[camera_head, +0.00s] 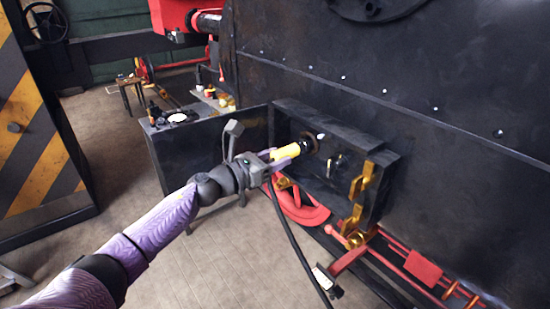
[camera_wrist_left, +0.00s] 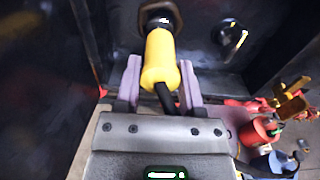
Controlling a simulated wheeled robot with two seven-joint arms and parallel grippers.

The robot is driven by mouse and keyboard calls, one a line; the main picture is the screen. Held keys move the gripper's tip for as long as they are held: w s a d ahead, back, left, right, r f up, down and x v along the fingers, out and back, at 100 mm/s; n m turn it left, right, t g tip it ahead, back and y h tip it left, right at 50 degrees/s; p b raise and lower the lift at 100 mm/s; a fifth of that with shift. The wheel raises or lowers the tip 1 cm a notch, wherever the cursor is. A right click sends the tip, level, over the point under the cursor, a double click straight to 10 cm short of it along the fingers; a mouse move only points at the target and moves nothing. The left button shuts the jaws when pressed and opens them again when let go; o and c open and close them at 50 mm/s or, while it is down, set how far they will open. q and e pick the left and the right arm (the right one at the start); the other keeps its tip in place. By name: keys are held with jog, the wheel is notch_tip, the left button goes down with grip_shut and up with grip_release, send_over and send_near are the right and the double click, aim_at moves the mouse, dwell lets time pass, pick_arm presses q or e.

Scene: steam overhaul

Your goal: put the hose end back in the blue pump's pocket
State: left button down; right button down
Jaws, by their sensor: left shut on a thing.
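The hose end is a yellow grip (camera_head: 285,152) with a dark tip. My left gripper (camera_head: 287,151) is shut on it, inside the open dark box on the engine's side. In the left wrist view the yellow grip (camera_wrist_left: 160,60) lies between the two pale purple fingers of my left gripper (camera_wrist_left: 160,75), with its tip at a round brownish fitting (camera_wrist_left: 159,17). I cannot tell whether tip and fitting are joined. The black hose (camera_head: 290,235) hangs from the gripper towards the floor. My right gripper is not in view.
The open box (camera_head: 390,158) has a dark door (camera_head: 205,155) swung out to the left and brass brackets (camera_head: 357,185) at its right. Red rods (camera_head: 410,265) run below. A striped yellow-black panel (camera_head: 40,130) stands left. Floor space is clear between.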

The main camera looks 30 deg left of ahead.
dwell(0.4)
pick_arm(q)
jog(key=shift+v, duration=2.5)
